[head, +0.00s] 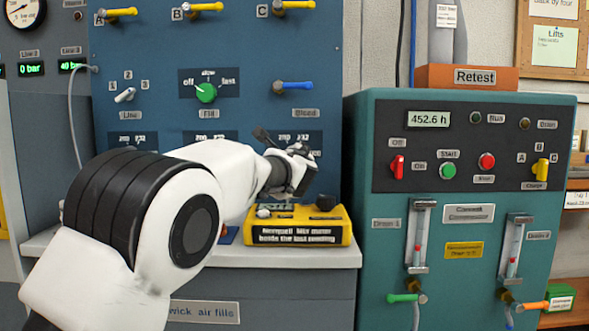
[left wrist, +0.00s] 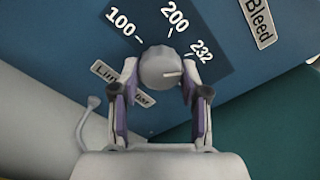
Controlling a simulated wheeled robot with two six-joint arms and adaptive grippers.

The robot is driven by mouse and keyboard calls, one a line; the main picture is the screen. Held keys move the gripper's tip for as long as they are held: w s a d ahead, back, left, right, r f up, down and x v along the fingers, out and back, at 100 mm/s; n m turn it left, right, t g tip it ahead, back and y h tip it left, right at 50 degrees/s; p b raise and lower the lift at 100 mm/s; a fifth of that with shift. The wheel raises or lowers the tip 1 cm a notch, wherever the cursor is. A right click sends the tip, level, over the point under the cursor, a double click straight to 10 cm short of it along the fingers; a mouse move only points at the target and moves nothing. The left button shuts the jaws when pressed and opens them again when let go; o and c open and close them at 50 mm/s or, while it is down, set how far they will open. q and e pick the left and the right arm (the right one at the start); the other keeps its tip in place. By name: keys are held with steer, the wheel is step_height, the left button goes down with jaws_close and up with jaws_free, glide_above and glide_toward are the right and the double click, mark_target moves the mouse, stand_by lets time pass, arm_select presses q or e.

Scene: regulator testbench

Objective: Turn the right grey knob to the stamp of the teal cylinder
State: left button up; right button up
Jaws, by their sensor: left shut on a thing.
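My left gripper (head: 298,165) is at the rightmost stamped dial plate (head: 298,138) on the blue panel. In the left wrist view, its two fingers (left wrist: 160,88) are shut on the sides of the right grey knob (left wrist: 158,66). The plate (left wrist: 216,72) around the knob carries the stamps 100, 200 and 232. The knob's white mark points to the picture's right, a little below the 232 stamp (left wrist: 201,50). In the head view the knob is hidden behind my gripper. I see no teal cylinder. My right gripper is not in view.
A yellow meter box (head: 300,225) stands on the ledge below my gripper. A blue-handled bleed valve (head: 294,86) and a green fill knob (head: 206,92) sit above. A teal compressor cabinet (head: 360,150) stands to the right. A grey cylinder (head: 447,45) stands in the orange Retest box (head: 440,77).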

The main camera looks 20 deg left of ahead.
arm_select(q)
steer(key=shift+n, duration=0.3)
steer(key=o, duration=1.1)
steer(key=shift+o, duration=0.2)
steer(key=v, duration=1.1)
steer(key=shift+r, duration=0.15)
steer(key=shift+s+d, duration=0.15)
steer(key=shift+s, duration=0.3)
